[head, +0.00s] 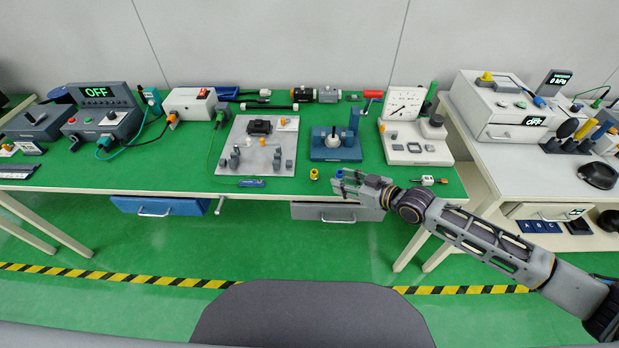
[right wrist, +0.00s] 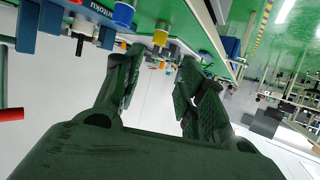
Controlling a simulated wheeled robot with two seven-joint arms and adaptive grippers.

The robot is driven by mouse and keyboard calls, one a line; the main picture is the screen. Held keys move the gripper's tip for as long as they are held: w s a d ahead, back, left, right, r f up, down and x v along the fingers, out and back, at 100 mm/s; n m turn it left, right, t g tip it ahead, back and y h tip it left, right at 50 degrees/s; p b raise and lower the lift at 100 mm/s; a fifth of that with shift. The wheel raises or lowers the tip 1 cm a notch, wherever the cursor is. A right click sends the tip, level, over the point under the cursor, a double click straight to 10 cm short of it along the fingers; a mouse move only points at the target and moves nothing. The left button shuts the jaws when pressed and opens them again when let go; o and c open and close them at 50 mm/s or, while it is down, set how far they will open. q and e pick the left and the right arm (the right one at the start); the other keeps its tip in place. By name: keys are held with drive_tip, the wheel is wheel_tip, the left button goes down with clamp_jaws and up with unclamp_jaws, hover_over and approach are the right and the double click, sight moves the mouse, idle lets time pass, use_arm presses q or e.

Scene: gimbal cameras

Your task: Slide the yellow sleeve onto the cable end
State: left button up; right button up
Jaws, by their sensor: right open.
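A small yellow sleeve (head: 314,173) stands on the green bench top near its front edge; it also shows in the right wrist view (right wrist: 160,37), just beyond the fingertips. My right gripper (head: 341,184) is at the front edge, to the right of the yellow sleeve and apart from it. Its two fingers show apart and empty in the right wrist view (right wrist: 160,62). A small blue piece (head: 339,173) stands just behind my fingers. A thin green cable ends at a blue piece (head: 251,183) at the front edge; I cannot tell which cable end is the task's. My left gripper is not in view.
A blue fixture (head: 337,155) stands behind the sleeve, with a grey plate (head: 240,160) to its left and a white unit (head: 412,155) to its right. Drawers hang below the bench edge.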

sight(312, 172)
drive_tip(key=shift+x, duration=4.05)
drive_tip(key=shift+w+a+f, duration=0.2)
drive_tip(key=shift+a+f, duration=0.05)
drive_tip(key=shift+f, duration=0.05)
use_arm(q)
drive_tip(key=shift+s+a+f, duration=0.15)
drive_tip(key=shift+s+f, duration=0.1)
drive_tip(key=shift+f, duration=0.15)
use_arm(e)
drive_tip(key=shift+w+a, duration=0.1)
